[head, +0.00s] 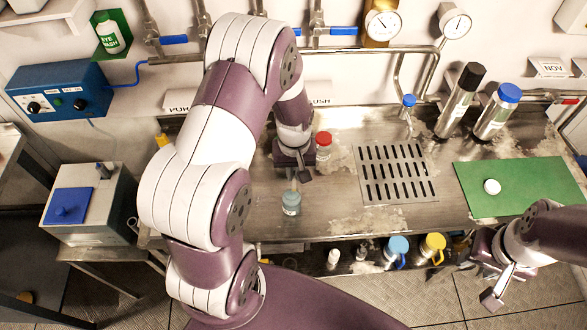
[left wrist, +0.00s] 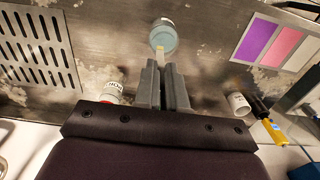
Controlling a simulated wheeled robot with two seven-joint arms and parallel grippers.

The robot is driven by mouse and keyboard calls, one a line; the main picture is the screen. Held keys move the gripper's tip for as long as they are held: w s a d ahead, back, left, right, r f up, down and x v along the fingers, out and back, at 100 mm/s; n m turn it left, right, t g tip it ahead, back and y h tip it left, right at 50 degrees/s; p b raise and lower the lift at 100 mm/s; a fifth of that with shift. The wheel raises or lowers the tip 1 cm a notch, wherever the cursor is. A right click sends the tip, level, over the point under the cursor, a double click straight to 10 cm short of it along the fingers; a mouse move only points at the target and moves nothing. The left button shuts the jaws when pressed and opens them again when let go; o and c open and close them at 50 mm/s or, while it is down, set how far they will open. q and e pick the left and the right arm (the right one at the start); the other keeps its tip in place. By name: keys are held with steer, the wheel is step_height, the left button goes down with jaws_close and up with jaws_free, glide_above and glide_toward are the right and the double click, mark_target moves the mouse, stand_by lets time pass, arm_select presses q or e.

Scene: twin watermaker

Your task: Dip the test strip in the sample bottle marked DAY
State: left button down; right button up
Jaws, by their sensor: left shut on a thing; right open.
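My left gripper (head: 293,168) is shut on a thin pale test strip (left wrist: 163,57), its fingers (left wrist: 165,86) pointing at an open bottle. This open sample bottle (head: 291,204) holds blue-green liquid and stands upright near the bench's front edge; it also shows in the left wrist view (left wrist: 164,38). The strip's tip overlaps the bottle's mouth; I cannot tell whether it touches the liquid. The open bottle's label is not readable. A bottle with a red cap (head: 323,141) stands behind the gripper. My right gripper (head: 493,288) is open and empty, at the lower right, off the bench.
A drain grate (head: 394,173) and a green mat (head: 515,187) with a white cap (head: 492,186) lie to the right. Two metal cylinders (head: 461,101) stand behind. A colour chart (left wrist: 276,46) and a white container (left wrist: 238,104) show in the left wrist view.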

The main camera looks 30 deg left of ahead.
arm_select(q)
steer(key=f+b, duration=0.2)
steer(key=f, duration=0.1)
steer(key=f+b, duration=0.1)
steer(key=f, duration=0.1)
steer(key=shift+a+f, duration=0.2)
steer(key=shift+a, duration=0.05)
steer(key=shift+f+b, duration=0.4)
steer(key=shift+b, duration=0.05)
steer(key=shift+s+a+f+b, duration=0.15)
steer(key=shift+f+b, duration=0.3)
steer(key=shift+f, duration=0.3)
arm_select(e)
steer(key=f, duration=0.5)
steer(key=shift+s+a, duration=0.15)
steer(key=shift+a, duration=0.25)
arm_select(q)
steer(key=shift+r, duration=0.1)
